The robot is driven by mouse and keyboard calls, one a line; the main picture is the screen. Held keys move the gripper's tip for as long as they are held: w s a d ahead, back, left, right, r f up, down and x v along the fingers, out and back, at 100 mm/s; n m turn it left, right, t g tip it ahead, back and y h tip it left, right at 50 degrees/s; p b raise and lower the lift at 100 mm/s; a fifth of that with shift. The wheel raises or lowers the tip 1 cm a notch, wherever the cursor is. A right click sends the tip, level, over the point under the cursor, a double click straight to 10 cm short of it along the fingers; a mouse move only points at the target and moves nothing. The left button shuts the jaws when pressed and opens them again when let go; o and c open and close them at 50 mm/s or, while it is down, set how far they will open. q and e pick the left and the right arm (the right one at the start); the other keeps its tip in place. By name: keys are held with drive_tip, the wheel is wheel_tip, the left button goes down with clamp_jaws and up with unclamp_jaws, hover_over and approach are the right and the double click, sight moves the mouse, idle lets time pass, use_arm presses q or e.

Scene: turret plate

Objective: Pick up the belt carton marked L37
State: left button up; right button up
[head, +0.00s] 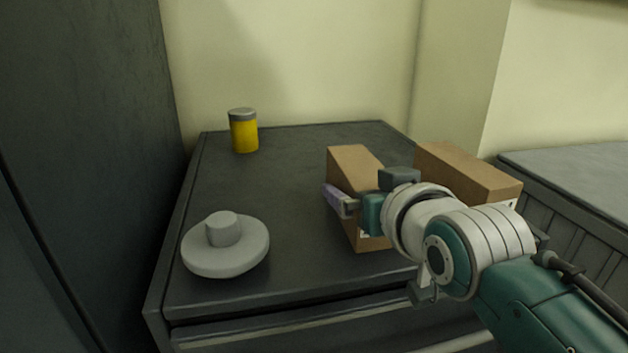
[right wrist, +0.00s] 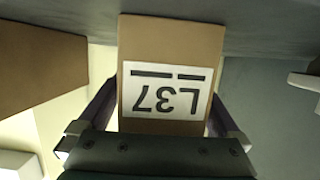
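The carton marked L37 (right wrist: 170,50) is a brown box with a white label, and the label reads upside down in the right wrist view. In the head view it is the left carton (head: 352,160), standing on the dark cabinet top and partly hidden by my right gripper. My right gripper (head: 345,202) has its fingers on either side of this carton; in the right wrist view the fingers (right wrist: 165,105) flank the label end, spread wide. Whether they touch the sides is not clear. My left gripper is not in view.
A second brown carton (head: 465,172) stands just to the right, its label mostly hidden. A grey disc with a knob (head: 225,250) lies at the front left of the dark cabinet top (head: 285,190). A yellow jar with a grey lid (head: 243,132) stands at the back left. The middle left is clear.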

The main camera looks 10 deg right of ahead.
drive_tip(key=c, duration=1.5)
clamp_jaws()
drive_tip(key=shift+r, duration=0.1)
